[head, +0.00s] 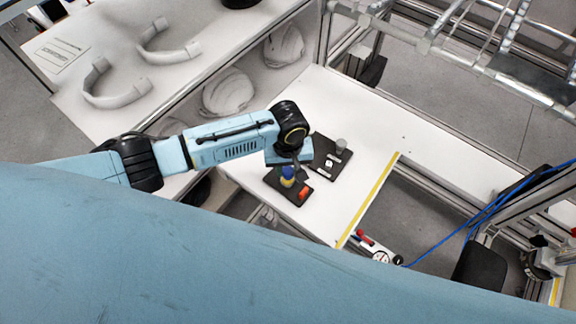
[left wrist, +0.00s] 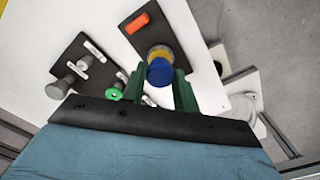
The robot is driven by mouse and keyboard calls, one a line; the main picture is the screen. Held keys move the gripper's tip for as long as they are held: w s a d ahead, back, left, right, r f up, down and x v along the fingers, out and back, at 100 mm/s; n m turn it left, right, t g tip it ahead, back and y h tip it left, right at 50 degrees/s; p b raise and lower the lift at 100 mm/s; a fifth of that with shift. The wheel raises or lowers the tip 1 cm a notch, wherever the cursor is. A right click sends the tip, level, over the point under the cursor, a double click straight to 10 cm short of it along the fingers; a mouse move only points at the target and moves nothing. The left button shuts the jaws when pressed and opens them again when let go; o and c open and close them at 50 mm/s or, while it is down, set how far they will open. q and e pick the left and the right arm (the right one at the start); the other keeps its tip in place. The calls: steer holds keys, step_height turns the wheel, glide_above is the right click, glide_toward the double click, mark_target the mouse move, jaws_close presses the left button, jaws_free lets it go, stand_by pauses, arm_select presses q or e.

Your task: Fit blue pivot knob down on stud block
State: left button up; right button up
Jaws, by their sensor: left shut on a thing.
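The blue pivot knob (left wrist: 160,72) is between the dark green fingertips of my left gripper (left wrist: 160,78), which is shut on it. The knob (head: 288,171) also shows in the head view below the gripper (head: 290,165). A yellow round piece (left wrist: 163,50) stands on a dark plate (left wrist: 150,36) with an orange block (left wrist: 137,22), likely the stud block. The knob overlaps the yellow piece in both views; I cannot tell whether they touch. My right gripper is not in view.
A second dark plate (head: 325,168) with grey pegs and white parts lies beside it. A green knob (left wrist: 113,92) shows near my fingers. White helmet shells (head: 226,92) sit on a lower shelf. Yellow tape (head: 372,190) marks the table's right part; the back right is clear.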

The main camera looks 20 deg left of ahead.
mark_target(288, 171)
arm_select(q)
steer(key=shift+f+b, duration=0.45)
steer(key=shift+f, duration=0.4)
steer(key=o, duration=1)
steer(key=shift+r, duration=0.1)
step_height(288, 171, up, 13)
steer(key=shift+r+p, duration=0.15)
steer(key=shift+p, duration=0.3)
